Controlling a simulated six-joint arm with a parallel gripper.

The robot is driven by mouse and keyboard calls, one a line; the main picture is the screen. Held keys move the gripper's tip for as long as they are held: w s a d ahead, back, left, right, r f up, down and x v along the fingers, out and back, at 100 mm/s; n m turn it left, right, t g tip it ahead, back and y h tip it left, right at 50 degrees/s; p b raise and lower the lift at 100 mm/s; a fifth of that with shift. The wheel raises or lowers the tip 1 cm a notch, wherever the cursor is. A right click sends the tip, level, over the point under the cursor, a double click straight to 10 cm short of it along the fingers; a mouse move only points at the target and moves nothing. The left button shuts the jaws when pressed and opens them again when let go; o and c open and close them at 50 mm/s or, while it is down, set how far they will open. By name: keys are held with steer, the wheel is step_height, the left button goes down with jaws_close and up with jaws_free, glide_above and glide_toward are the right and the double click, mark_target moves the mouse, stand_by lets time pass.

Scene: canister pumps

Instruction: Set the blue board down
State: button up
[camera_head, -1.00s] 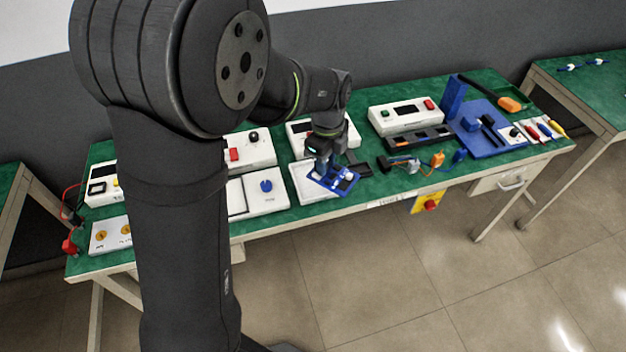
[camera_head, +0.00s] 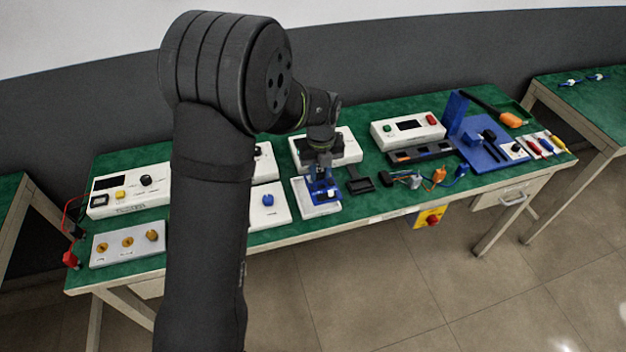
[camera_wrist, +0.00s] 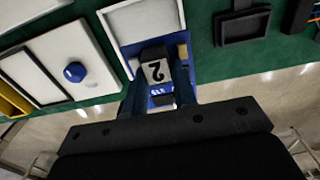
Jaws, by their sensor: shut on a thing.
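The small blue board (camera_head: 331,196) is between the fingers of my gripper (camera_head: 321,185), which is shut on it. In the wrist view the board (camera_wrist: 158,101) carries a dark block with a white label marked "2" and a tan piece; the fingers partly cover it. In the head view the board is over a shallow white tray (camera_head: 300,207) near the bench's front edge. The tray's pale inside (camera_wrist: 140,20) shows beyond the board in the wrist view. I cannot tell whether the board touches the tray.
A white panel with a blue knob (camera_head: 268,199) lies left of the tray. A small black tray (camera_head: 360,186) and a wired assembly (camera_head: 414,181) lie to its right. A white instrument box (camera_head: 348,148) stands behind. A larger blue stand (camera_head: 486,157) is farther right.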

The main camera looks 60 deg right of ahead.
steer(key=w+f, duration=0.1)
steer(key=w, duration=0.1)
steer(key=shift+w+d+f, duration=0.35)
steer(key=shift+d+f, duration=0.05)
steer(key=shift+f, duration=1.95)
steer(key=shift+f, duration=0.1)
steer(key=o, duration=1)
step_height(320, 180, up, 12)
steer(key=shift+r, duration=0.15)
